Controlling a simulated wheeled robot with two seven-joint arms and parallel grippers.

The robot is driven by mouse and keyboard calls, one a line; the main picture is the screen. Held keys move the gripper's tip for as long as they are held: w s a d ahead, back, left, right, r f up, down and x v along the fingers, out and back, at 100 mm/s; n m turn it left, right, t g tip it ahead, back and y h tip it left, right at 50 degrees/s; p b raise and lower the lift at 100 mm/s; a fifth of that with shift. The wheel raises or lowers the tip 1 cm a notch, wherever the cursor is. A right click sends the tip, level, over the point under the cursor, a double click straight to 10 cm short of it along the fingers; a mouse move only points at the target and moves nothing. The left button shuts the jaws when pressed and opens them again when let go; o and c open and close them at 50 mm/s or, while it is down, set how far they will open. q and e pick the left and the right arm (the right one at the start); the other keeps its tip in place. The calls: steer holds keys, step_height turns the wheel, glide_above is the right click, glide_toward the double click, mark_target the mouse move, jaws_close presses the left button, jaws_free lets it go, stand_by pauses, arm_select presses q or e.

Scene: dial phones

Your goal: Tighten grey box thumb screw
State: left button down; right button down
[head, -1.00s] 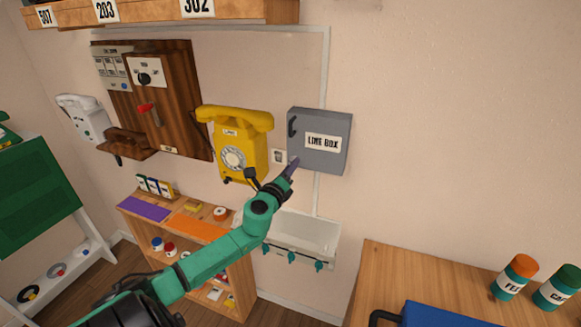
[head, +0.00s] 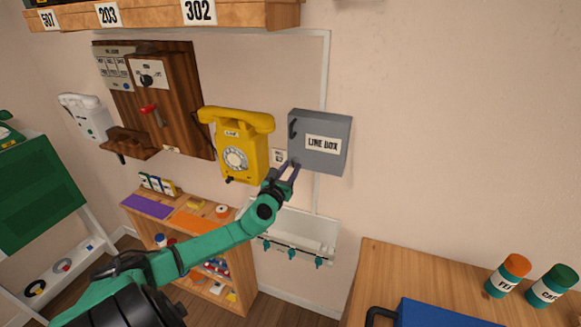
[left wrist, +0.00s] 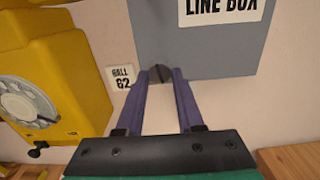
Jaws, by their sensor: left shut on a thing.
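The grey line box (head: 320,142) hangs on the wall with a white "LINE BOX" label and a dark handle at its upper left. Its dark round slotted thumb screw (left wrist: 160,74) is at the lower edge of the box in the left wrist view. My left gripper (head: 292,165) reaches up to the lower left corner of the box. In the left wrist view its purple fingertips (left wrist: 161,76) are on either side of the screw and closed on it. My right gripper is in neither view.
A yellow dial phone (head: 238,145) hangs just left of the box, also in the left wrist view (left wrist: 50,90). A small "HALL 62" tag (left wrist: 123,76) is on the wall between them. A white tray (head: 300,230) with teal hooks is below. Wall right of the box is clear.

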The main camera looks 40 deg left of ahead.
arm_select(q)
steer(key=shift+m, duration=0.8)
steer(key=shift+p, duration=0.3)
steer(key=c, duration=0.5)
jaws_free()
steer(key=shift+c, duration=0.2)
